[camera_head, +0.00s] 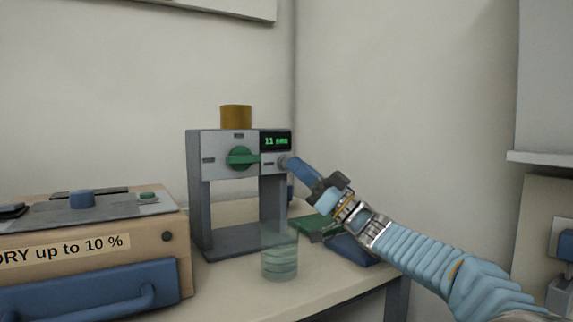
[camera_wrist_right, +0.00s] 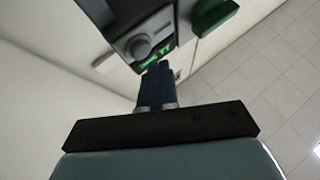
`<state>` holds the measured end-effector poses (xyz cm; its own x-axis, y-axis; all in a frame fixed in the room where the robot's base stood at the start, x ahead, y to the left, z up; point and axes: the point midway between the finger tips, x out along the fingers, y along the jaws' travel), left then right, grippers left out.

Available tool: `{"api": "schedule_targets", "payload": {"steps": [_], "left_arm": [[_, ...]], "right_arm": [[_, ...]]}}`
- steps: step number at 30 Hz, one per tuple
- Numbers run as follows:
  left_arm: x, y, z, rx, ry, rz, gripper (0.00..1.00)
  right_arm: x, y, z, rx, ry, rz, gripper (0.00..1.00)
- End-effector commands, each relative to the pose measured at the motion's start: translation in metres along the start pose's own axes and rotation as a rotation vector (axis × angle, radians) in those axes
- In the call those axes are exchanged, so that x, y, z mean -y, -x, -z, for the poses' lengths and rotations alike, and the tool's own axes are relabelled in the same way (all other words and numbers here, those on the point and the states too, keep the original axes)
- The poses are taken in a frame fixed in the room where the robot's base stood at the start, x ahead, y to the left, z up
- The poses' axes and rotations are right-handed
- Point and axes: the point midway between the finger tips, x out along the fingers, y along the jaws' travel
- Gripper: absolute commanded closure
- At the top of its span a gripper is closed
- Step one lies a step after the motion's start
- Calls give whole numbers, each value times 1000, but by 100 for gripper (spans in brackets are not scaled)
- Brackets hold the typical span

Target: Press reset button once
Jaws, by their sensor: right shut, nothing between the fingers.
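A grey bench device (camera_head: 196,190) stands on the table, with a green knob (camera_head: 241,157), a lit green display (camera_head: 276,141) and a small round grey button (camera_head: 283,162) below the display. I cannot read a reset label. My right gripper (camera_head: 293,164) reaches in from the right, its fingers shut and empty, with the tips at the button. In the right wrist view, the shut fingers (camera_wrist_right: 157,75) point at the device front, close to the display (camera_wrist_right: 150,62) and the round grey button (camera_wrist_right: 140,47). I cannot tell whether the tips touch it. My left gripper is out of view.
An amber cylinder (camera_head: 236,116) sits on top of the device. A clear glass beaker (camera_head: 279,262) stands in front of it. A tan and blue furnace (camera_head: 90,245) is at the left. Green and blue items (camera_head: 345,248) lie under my right arm.

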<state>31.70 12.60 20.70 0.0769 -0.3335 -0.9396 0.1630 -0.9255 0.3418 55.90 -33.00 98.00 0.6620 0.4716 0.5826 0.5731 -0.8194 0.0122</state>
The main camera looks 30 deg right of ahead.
Motion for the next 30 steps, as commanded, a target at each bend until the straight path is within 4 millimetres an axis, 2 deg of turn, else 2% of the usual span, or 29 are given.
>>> {"api": "schedule_targets", "payload": {"steps": [30], "left_arm": [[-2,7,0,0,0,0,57]], "right_arm": [[-5,-8,-4,0,0,0,100]]}}
